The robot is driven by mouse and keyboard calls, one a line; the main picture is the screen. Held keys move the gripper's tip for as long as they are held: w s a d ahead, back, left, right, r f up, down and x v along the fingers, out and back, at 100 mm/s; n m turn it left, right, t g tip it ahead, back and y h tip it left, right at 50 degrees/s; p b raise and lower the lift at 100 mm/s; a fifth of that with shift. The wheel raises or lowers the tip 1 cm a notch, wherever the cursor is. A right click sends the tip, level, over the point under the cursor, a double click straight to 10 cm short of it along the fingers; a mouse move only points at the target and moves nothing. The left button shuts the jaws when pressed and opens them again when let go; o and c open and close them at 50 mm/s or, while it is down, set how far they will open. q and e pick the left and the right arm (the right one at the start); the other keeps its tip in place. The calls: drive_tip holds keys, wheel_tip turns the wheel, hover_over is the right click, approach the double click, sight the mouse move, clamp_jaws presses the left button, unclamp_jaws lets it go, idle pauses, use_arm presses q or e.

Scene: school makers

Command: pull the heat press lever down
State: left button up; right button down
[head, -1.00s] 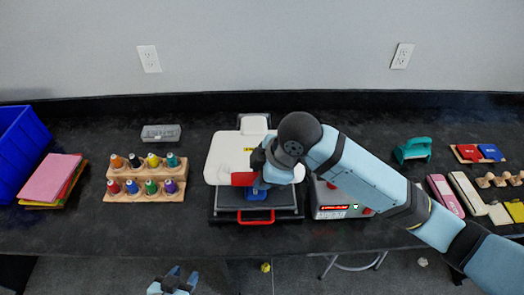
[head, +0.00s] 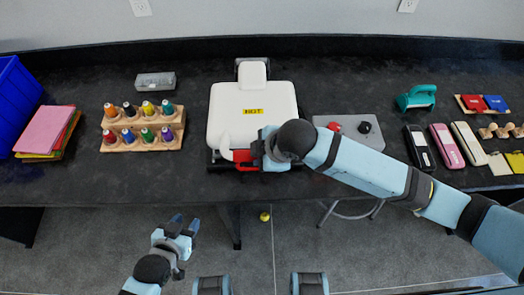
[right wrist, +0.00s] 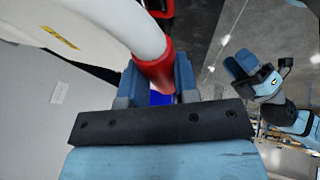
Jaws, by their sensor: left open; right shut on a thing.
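The white heat press (head: 252,103) stands on the black counter with its upper plate lowered over the base. Its lever, white with a red grip, shows in the right wrist view (right wrist: 156,72). My right gripper (head: 259,150) is at the front of the press and shut on the lever's red grip, which lies between the two blue fingers (right wrist: 158,88). My arm hides part of the grip in the head view. My left gripper (head: 177,231) is open and empty, in front of the counter and over the floor. It also shows in the right wrist view (right wrist: 255,76).
A grey control box (head: 350,130) with red and black knobs stands right of the press. A wooden rack of thread spools (head: 143,142), coloured sheets (head: 45,132) and a blue bin (head: 18,105) are to the left. A teal tool (head: 416,97) is at right.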

drive_tip(key=c, duration=1)
unclamp_jaws()
drive_tip(key=shift+s+f, duration=0.3)
drive_tip(key=shift+f, duration=0.4)
drive_tip(key=shift+o, duration=0.7)
drive_tip(key=shift+w+r, duration=0.15)
drive_tip(key=shift+w, duration=0.05)
drive_tip(key=shift+s+d+r, duration=0.15)
drive_tip(key=shift+r, duration=0.4)
drive_tip(key=v, duration=1.2)
drive_tip(key=shift+r, duration=0.35)
